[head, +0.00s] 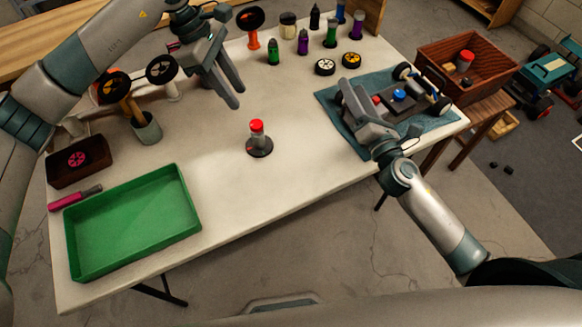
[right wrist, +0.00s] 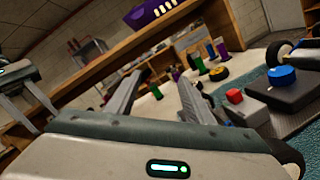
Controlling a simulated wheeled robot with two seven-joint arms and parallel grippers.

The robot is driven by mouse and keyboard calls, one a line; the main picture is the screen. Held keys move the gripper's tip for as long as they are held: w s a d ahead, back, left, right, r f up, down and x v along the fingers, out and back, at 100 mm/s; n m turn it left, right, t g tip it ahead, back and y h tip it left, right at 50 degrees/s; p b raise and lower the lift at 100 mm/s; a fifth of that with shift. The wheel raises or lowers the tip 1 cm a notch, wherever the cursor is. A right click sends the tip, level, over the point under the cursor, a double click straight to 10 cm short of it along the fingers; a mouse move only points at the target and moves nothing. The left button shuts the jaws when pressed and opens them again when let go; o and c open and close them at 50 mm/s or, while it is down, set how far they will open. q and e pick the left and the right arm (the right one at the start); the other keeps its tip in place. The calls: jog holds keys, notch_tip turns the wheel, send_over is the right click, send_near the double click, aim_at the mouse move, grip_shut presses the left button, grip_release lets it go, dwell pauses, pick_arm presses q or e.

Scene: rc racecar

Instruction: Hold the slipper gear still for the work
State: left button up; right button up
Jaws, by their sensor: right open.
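The racecar chassis (head: 420,104) lies on a teal mat. I cannot tell for sure which part is the slipper gear. My right gripper (head: 358,104) is beside the chassis's left end and partly covers it. In the right wrist view its fingers (right wrist: 161,80) are apart with nothing between them. My left gripper (head: 238,98) is above the table's middle, its fingers apart and empty.
Several bottles and two loose wheels stand at the back. A wooden crate (head: 430,55) is right. The table's front middle is clear.

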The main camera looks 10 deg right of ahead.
aim_at(258, 138)
jog(key=s+a+f+n+y, duration=0.1)
jog(key=s+a+n, duration=0.1)
jog(key=a, duration=0.1)
jog(key=s+a+f+n+g+y, duration=0.1)
jog(key=s+a+f+n, duration=0.1)
jog(key=a, duration=0.2)
jog(key=s+a+f+n+y, duration=0.1)
jog(key=s+a+f+n, duration=0.1)
jog(key=a, duration=0.1)
jog(key=shift+s+a+n+g, duration=0.2)
jog(key=shift+s+n+g, duration=0.05)
jog(key=shift+n+g, duration=0.15)
jog(key=s+a+f+n+y, duration=0.1)
jog(key=s+a, duration=0.1)
jog(key=s+a+f+n+g, duration=0.1)
jog(key=s+a+n, duration=0.1)
jog(key=a, duration=0.1)
jog(key=s+a+f+n+y, duration=0.1)
jog(key=s+a+f+n, duration=0.1)
jog(key=s+a, duration=0.1)
jog(key=shift+s+f+g+y, duration=0.1)
jog(key=shift+g+y, duration=0.2)
jog(key=shift+g, duration=0.1)
jog(key=x, duration=1.7)
